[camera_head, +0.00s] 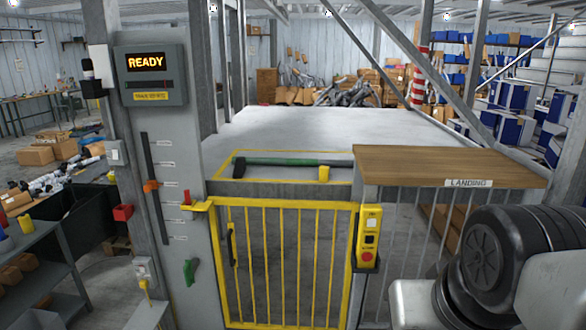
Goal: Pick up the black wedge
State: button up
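I cannot make out a black wedge for certain in the head view. A long tool (280,161) with a green grip and a dark shaft lies on the platform behind the yellow gate. Its left end is dark and bent downward. A small yellow cylinder (324,174) stands by its right part. A small black box (93,88) sits on the post at the upper left; its exact shape is unclear. My arm shows at the lower right as black and white links, and my gripper is out of view.
A yellow barred gate (285,265) stands in front. A wooden landing shelf (450,166) is bare at the right. A grey post with a READY panel (150,75) and a lever slot stands at left. A yellow control box (369,236) hangs beside the gate. Behind lies open platform floor (330,130).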

aim_at(240, 164)
jog(key=i+j, duration=0.35)
jog(key=i+j+z, duration=0.1)
jog(key=i+j, duration=0.55)
jog(key=j, duration=0.15)
jog(key=i+j+z, duration=0.1)
jog(key=i+j, duration=0.5)
jog(key=j, duration=0.2)
jog(key=i+j+z, duration=0.15)
jog(key=i+j, duration=0.15)
jog(key=j, duration=0.15)
jog(key=i+j, duration=0.3)
jog(key=j, duration=0.15)
